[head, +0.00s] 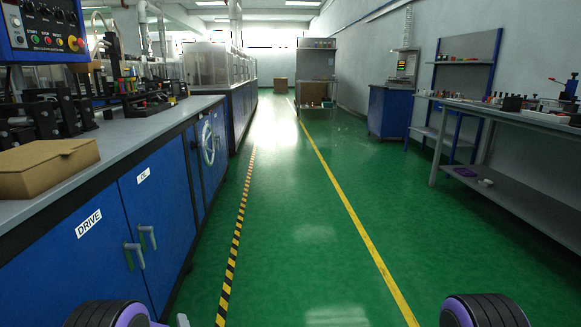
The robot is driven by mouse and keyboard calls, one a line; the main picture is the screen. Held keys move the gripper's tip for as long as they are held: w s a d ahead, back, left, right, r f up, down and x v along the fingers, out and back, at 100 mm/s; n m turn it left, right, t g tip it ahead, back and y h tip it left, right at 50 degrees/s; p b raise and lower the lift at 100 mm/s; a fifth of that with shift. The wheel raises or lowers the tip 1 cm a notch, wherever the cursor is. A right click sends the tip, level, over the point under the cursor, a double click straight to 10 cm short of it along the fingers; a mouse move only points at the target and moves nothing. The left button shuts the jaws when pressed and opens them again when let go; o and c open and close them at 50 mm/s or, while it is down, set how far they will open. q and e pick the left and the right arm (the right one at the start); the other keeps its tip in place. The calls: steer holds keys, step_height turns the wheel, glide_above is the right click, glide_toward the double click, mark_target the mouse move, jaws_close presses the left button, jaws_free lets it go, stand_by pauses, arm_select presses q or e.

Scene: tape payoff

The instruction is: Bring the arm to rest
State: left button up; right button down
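Two rounded black ribbed parts with purple rims, parts of my arms, show at the bottom edge of the head view, one at the left and one at the right. A small pale piece shows beside the left one, and I cannot tell what it is. Neither gripper shows in this view, so what the fingers do or hold is hidden. No arm reaches over the bench or into the aisle.
A long bench with blue doors (160,195) runs along the left, with a cardboard box (47,167) near its front. A grey worktable (500,109) with small items stands at the right. The green floor (310,235) between them is clear, with a yellow line (350,207).

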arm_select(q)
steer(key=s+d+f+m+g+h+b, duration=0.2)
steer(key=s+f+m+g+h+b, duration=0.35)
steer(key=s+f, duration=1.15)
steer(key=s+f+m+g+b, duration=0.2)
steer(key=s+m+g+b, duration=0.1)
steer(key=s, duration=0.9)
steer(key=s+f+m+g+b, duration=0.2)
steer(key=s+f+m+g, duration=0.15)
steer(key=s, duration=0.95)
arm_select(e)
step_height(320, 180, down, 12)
arm_select(q)
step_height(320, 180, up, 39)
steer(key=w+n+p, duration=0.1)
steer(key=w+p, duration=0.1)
steer(key=p, duration=3.6)
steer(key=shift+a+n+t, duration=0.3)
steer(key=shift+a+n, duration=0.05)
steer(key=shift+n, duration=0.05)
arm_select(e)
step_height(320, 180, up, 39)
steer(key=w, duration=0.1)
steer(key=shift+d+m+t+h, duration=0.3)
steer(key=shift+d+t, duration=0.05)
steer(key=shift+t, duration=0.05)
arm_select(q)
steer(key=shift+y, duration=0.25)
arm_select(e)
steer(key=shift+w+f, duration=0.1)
